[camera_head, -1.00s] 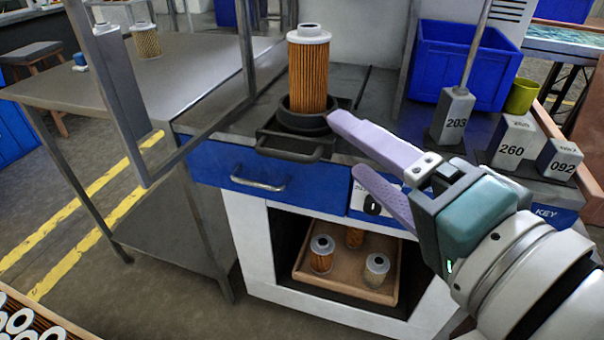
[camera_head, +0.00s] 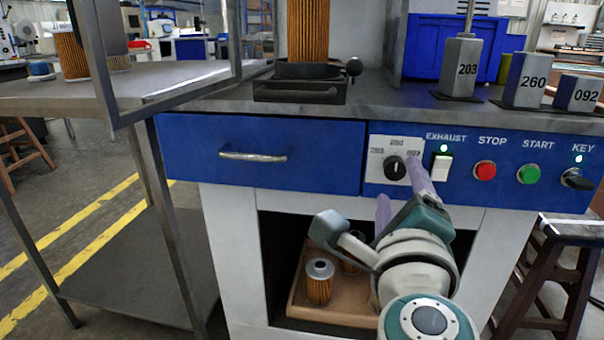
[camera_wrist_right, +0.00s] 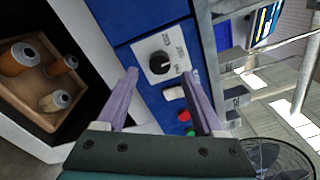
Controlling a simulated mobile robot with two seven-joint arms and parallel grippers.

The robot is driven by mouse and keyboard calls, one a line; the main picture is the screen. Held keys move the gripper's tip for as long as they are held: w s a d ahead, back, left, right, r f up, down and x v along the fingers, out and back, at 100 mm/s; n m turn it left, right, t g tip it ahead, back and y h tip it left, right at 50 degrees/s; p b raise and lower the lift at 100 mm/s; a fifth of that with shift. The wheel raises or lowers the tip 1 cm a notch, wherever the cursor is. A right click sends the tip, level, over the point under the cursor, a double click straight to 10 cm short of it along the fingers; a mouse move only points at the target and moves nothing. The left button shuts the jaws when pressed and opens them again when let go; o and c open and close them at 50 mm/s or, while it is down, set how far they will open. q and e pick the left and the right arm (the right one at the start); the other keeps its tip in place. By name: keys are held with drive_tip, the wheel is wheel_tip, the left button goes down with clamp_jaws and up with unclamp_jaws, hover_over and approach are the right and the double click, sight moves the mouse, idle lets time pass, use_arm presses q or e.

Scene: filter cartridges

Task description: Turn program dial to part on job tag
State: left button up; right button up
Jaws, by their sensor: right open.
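The program dial (camera_head: 395,168) is a black knob on a white plate with small number labels around it, on the blue front panel. It also shows in the right wrist view (camera_wrist_right: 159,63), ahead of the fingers. My right gripper (camera_head: 402,190) is open and empty, just below and to the right of the dial in the head view. In the right wrist view its two purple fingers (camera_wrist_right: 163,90) are spread apart, with the dial beyond them. Blocks marked 203 (camera_head: 461,68), 260 (camera_head: 527,80) and 092 (camera_head: 578,94) stand on the bench top. No job tag can be made out. My left gripper is not in view.
Right of the dial are the exhaust switch (camera_head: 441,163), red stop button (camera_head: 484,171), green start button (camera_head: 529,174) and key switch (camera_head: 577,180). A drawer handle (camera_head: 253,156) lies left. Below, a wooden tray (camera_head: 335,315) holds cartridges. A large cartridge (camera_head: 307,30) stands on the bench.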

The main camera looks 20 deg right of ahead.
sight(396, 172)
drive_tip(key=shift+b+x, duration=0.3)
drive_tip(key=shift+x, duration=1.65)
drive_tip(key=shift+a, duration=0.1)
clamp_jaws()
